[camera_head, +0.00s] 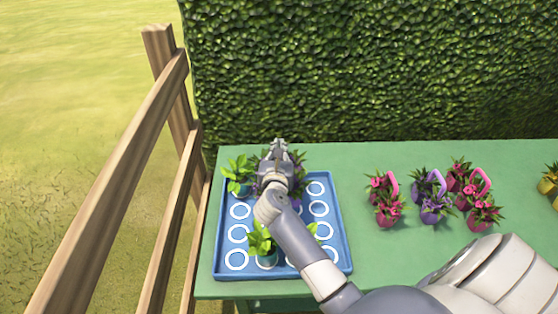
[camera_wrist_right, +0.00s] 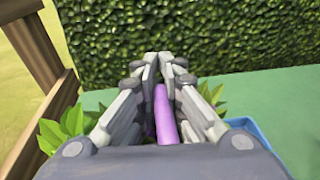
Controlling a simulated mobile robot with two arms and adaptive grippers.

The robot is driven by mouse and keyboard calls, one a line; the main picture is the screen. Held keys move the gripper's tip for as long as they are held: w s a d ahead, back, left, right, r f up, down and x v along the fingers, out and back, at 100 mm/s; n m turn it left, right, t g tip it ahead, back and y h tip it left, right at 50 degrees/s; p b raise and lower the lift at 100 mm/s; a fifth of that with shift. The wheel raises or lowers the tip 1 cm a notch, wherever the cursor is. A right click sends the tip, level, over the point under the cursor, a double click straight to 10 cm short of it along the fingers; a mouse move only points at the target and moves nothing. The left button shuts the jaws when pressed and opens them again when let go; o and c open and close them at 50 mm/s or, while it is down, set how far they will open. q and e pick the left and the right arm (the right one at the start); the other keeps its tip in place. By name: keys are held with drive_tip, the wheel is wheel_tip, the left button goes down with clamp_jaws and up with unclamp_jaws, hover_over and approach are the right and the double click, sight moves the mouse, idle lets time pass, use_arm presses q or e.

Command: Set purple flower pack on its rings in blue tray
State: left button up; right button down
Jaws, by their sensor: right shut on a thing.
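My right gripper (camera_head: 278,152) is over the back part of the blue tray (camera_head: 346,245). In the right wrist view the gripper (camera_wrist_right: 166,65) is shut on the purple handle (camera_wrist_right: 164,118) of a purple flower pack. In the head view the purple flower pack (camera_head: 298,160) is mostly hidden behind my gripper and wrist; dark leaves and a bit of purple show at their right. Whether its pots touch the tray is not clear. White rings (camera_head: 318,208) mark the tray floor, several of them bare. My left gripper is not in view.
Green leafy plants stand in the tray at back left (camera_head: 240,172) and front (camera_head: 262,242). Pink flower packs (camera_head: 385,200) and another purple pack (camera_head: 432,197) stand on the green table (camera_head: 380,265). A wooden fence (camera_head: 180,160) runs left; a hedge (camera_head: 380,70) rises behind.

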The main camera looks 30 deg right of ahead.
drive_tip(key=shift+f, duration=1.4)
drive_tip(key=shift+f+b, duration=0.15)
drive_tip(key=shift+b, duration=0.15)
drive_tip(key=c, duration=1.7)
unclamp_jaws()
drive_tip(key=shift+s+a, duration=0.1)
drive_tip(key=v, duration=1)
drive_tip(key=shift+s+a+b, duration=0.2)
drive_tip(key=shift+s+b, duration=0.05)
drive_tip(key=shift+b, duration=0.15)
drive_tip(key=shift+s+a+r, duration=0.25)
drive_tip(key=shift+s+a, duration=0.1)
drive_tip(key=shift+s, duration=0.15)
